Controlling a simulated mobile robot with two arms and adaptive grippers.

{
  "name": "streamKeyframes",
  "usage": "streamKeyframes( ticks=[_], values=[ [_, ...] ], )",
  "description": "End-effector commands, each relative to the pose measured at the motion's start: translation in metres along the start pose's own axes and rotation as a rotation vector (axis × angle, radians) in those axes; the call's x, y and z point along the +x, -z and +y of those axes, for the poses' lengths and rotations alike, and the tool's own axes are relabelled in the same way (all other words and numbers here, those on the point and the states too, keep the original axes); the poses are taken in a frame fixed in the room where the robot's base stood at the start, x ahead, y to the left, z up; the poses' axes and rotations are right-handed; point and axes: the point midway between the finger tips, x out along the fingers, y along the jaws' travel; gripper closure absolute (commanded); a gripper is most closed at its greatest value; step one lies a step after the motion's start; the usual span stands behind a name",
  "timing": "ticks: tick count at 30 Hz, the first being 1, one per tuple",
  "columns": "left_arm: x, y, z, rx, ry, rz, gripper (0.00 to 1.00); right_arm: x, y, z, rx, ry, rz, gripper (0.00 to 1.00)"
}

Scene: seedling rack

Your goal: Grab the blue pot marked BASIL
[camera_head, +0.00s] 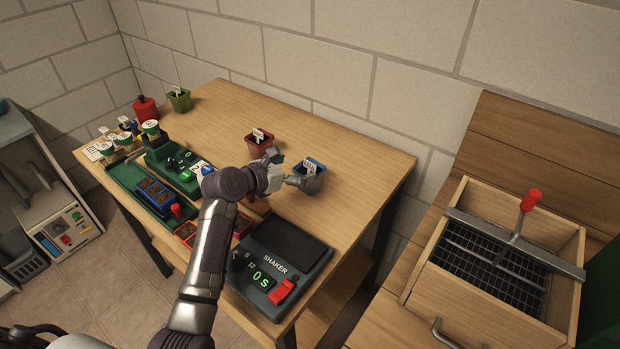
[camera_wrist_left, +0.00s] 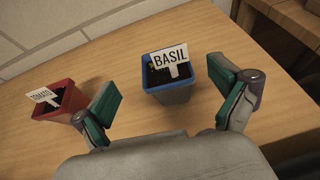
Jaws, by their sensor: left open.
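The blue pot (camera_head: 316,167) stands upright on the wooden table, toward its back right. In the left wrist view the blue pot (camera_wrist_left: 174,93) carries a white label reading BASIL (camera_wrist_left: 169,58) and holds dark soil. My left gripper (camera_head: 294,172) is at the pot's near left side in the head view, partly covering it. In the left wrist view my left gripper (camera_wrist_left: 168,104) is open, with one green-padded finger on each side of the pot's line and nothing between the pads held. The pot is just ahead of the fingers. My right gripper is in neither view.
A red pot (camera_head: 259,145) with a label reading TOMATO (camera_wrist_left: 43,95) stands left of the blue one, near the left finger. The black shaker (camera_head: 285,262) sits at the table's front right. A green pot (camera_head: 179,100) is farther left.

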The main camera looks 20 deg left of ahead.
Motion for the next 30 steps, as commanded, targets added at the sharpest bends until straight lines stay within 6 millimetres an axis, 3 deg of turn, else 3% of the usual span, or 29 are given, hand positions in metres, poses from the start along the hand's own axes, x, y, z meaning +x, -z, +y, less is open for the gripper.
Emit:
streamKeyframes(
  ticks=[8, 15, 23, 30],
  values=[
    [0.026, 0.006, -0.003, 0.001, 0.000, 0.003, 0.02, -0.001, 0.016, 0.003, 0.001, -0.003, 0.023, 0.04],
    [0.055, 0.009, -0.004, 0.001, -0.001, 0.002, 0.02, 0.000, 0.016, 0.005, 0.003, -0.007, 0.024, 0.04],
    [0.057, 0.009, -0.004, 0.001, -0.002, 0.001, 0.02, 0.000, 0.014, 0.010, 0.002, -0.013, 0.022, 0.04],
    [0.057, 0.009, -0.004, 0.001, -0.002, 0.001, 0.42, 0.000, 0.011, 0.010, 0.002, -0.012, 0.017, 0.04]
  ],
)
